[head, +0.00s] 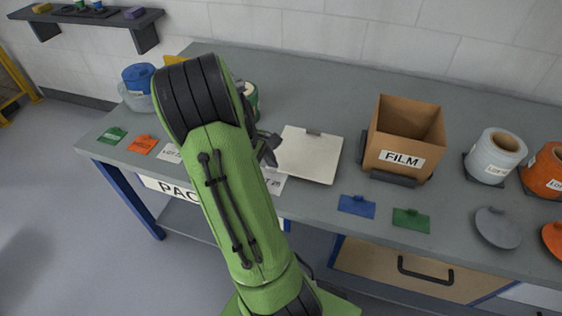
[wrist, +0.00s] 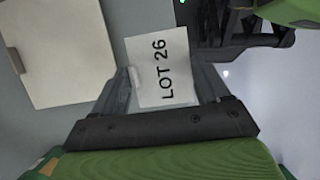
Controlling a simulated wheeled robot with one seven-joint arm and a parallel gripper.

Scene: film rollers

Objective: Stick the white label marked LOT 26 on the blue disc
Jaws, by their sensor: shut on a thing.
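The white label marked LOT 26 (wrist: 162,67) is held between the fingers of my gripper (wrist: 166,88) in the wrist view, its text running sideways. In the head view my gripper (head: 268,150) is mostly hidden behind my green arm, over the front part of the bench.
A white board (head: 310,155) lies right of my gripper, then a FILM box (head: 402,140). Blue (head: 357,206) and green (head: 411,220) tags lie at the front edge. Grey (head: 498,228) and orange discs are at right. Green, orange and white tags lie front left.

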